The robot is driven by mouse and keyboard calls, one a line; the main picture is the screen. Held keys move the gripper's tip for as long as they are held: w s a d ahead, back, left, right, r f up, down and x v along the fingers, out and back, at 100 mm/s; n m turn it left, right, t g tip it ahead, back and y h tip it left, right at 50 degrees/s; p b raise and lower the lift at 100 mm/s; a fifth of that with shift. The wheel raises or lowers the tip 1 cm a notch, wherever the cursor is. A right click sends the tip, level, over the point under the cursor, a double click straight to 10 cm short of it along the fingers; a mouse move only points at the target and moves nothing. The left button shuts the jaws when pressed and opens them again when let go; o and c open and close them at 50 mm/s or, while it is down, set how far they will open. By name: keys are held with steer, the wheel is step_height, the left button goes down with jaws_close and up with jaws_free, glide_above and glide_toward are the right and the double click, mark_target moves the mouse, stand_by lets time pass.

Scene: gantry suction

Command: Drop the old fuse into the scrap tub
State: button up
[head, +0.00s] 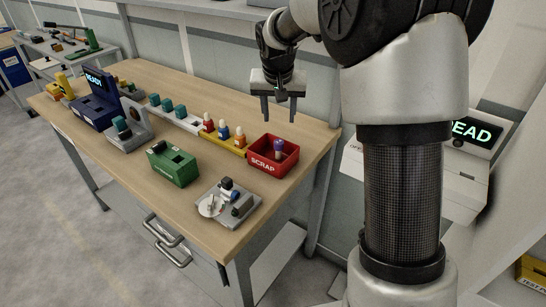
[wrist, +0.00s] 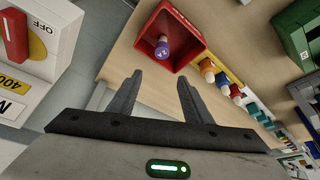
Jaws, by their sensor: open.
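The red scrap tub (head: 263,164), lettered SCRAP, stands at the right end of the wooden bench. A fuse with a purple cap (head: 279,147) stands in it, apart from my gripper. In the wrist view the tub (wrist: 191,22) is at the top, and the purple-capped fuse (wrist: 162,48) shows inside it. My gripper (head: 279,122) hangs above and behind the tub in the head view, with its fingers apart and nothing between them. Its two fingers also show in the wrist view (wrist: 160,85).
A yellow rack (head: 230,146) with red, blue and orange fuses stands just left of the tub. A green box (head: 174,169) and a grey fixture with a white dial (head: 212,205) are in front. Bare bench top (head: 270,208) lies at the right front.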

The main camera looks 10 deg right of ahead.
steer(key=p+v, duration=0.1)
steer(key=v, duration=1.3)
steer(key=shift+r, duration=0.4)
steer(key=shift+s, duration=0.15)
steer(key=s+d+r+n+p, duration=0.1)
steer(key=s+r+p, duration=0.2)
steer(key=s, duration=0.5)
steer(key=s+d+r+p, duration=0.1)
steer(key=s+r+p, duration=0.15)
steer(key=s, duration=0.55)
steer(key=s+f+n+t+y+p, duration=0.1)
steer(key=s+f+p, duration=0.1)
steer(key=s, duration=1)
steer(key=shift+s+f+n+p, duration=0.3)
steer(key=shift+s+n+p, duration=0.05)
steer(key=shift+n, duration=0.05)
steer(key=shift+a, duration=0.1)
steer(key=c, duration=0.4)
